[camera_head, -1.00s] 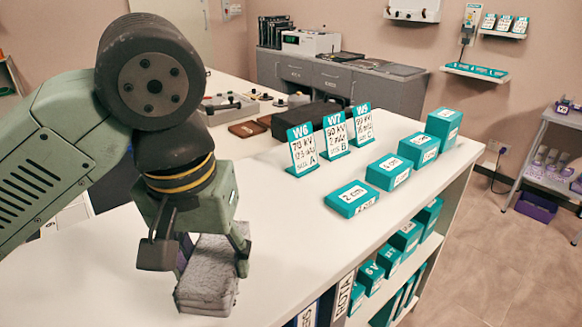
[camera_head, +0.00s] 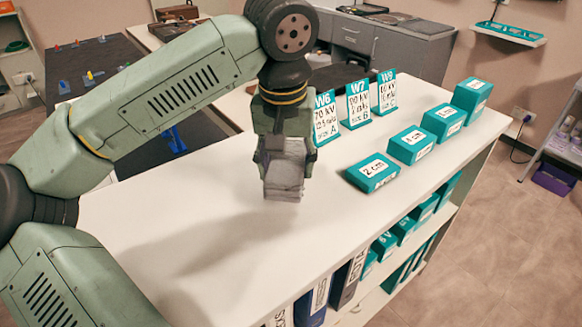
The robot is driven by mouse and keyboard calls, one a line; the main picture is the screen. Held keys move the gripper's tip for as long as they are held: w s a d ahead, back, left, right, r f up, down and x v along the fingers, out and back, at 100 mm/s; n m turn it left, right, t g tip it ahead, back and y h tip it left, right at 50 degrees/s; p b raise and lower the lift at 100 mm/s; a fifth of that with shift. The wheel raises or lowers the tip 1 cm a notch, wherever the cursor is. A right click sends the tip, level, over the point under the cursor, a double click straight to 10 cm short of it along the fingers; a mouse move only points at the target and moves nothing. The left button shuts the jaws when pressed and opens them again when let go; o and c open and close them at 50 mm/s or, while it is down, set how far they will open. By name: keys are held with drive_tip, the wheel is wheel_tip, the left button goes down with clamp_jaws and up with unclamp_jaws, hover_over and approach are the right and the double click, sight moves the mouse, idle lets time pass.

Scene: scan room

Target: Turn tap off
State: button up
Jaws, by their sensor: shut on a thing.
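No tap can be made out in view. My gripper (camera_head: 284,160) points down over the white counter (camera_head: 170,265) and is shut on a grey, layered block that looks like folded cloth (camera_head: 284,183). The block hangs below the fingers, left of the teal boxes. Whether its underside touches the counter I cannot tell. The gripper hides part of the block's top.
Several teal boxes, the nearest marked 2 cm (camera_head: 373,172), sit along the right edge. The counter's front left is bare.

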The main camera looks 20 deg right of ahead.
sight(290, 162)
drive_tip(key=f, duration=0.1)
drive_tip(key=f+p, duration=0.1)
drive_tip(key=w+d+f, duration=0.1)
drive_tip(key=shift+f, duration=0.35)
drive_tip(key=shift+f, duration=0.2)
drive_tip(key=o, duration=1)
drive_tip(key=shift+r, duration=0.1)
